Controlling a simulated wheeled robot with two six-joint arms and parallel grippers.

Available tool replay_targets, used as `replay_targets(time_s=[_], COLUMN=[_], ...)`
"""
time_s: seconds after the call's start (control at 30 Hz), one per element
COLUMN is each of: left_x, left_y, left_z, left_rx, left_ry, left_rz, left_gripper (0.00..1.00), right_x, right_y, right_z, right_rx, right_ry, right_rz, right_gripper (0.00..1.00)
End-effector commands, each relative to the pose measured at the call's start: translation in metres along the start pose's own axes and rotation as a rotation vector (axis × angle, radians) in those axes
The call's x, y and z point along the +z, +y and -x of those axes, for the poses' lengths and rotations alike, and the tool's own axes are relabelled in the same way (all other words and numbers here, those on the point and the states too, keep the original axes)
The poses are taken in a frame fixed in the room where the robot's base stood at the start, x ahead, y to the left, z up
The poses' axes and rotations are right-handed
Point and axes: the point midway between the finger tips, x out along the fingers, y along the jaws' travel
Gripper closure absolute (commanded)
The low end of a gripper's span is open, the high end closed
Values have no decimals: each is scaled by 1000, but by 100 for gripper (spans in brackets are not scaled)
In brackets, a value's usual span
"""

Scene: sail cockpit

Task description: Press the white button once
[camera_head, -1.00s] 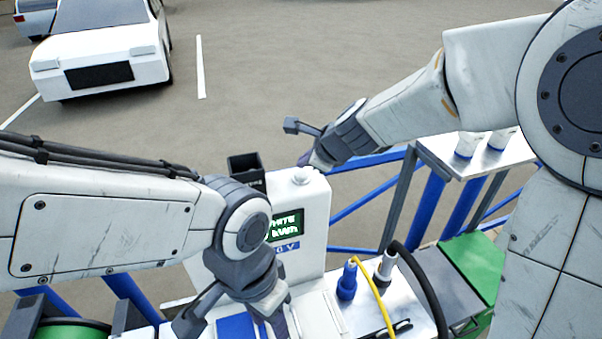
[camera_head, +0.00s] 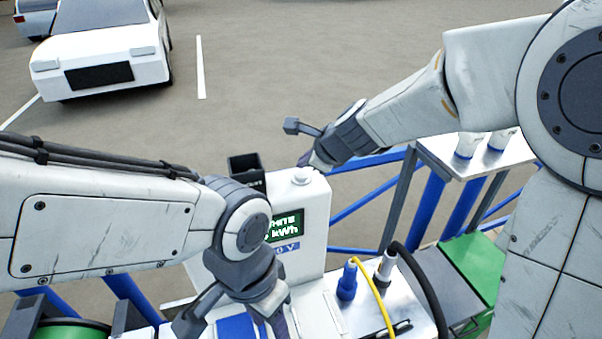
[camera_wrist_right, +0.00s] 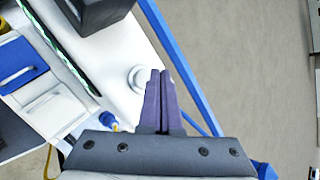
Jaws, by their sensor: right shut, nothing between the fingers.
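A round white button (camera_head: 301,175) sits on top of a white charging pedestal (camera_head: 314,215) with a green display. It also shows in the right wrist view (camera_wrist_right: 138,78). My right gripper (camera_head: 304,161) is shut and empty, with its fingertips just beyond the button in the head view. In the right wrist view the dark fingertips (camera_wrist_right: 159,76) are right beside the button and partly overlap its edge; I cannot tell whether they touch it. My left gripper (camera_head: 277,322) points down in front of the pedestal, its tips cut off by the frame's bottom edge.
A black open box (camera_head: 245,166) stands at the pedestal's top left. A metal tray (camera_head: 365,306) at the right holds a blue plug (camera_head: 347,281) and cables. Blue rails (camera_head: 372,197) run behind. A white car (camera_head: 103,49) is parked far off; the pavement between is clear.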

Motion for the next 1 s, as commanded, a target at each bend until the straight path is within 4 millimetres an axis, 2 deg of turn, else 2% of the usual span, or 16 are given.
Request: replay_targets(time_s=[1.0], left_x=[0], left_y=[-1], left_z=[-8], left_rx=[0], left_ry=[0], left_rz=[0], left_gripper=[57], right_x=[-5], right_y=[4], right_z=[-6], right_rx=[0], right_ry=[0], right_rz=[0], right_gripper=[100])
